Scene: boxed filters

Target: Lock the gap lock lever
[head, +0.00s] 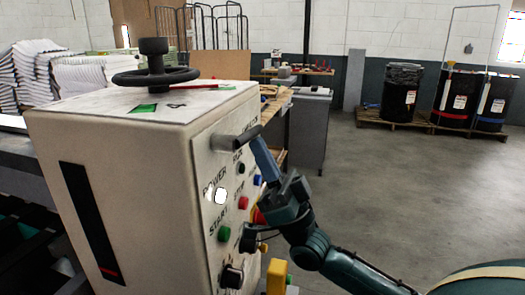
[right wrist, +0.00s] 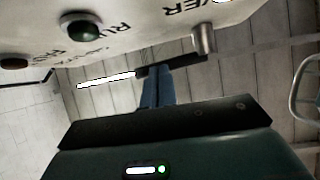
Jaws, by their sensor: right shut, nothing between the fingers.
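The lever (head: 248,136) has a dark bar handle on a short metal post. It sticks out from the upper part of the cream machine's (head: 125,180) control panel. In the right wrist view the dark bar (right wrist: 188,62) lies across the tip of my fingers, with its metal post (right wrist: 203,38) at its right end. My right gripper (head: 257,143) is shut and empty, its blue fingertips at or just below the bar. I cannot tell if they touch it. The same fingers show in the right wrist view (right wrist: 157,82). My left gripper is out of view.
Several buttons sit below the lever, including a green one (head: 224,233) and a white lit one (head: 221,196). A black handwheel (head: 155,75) stands on top of the machine. Dark drums (head: 459,95) stand on pallets at the back right. The floor to the right is clear.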

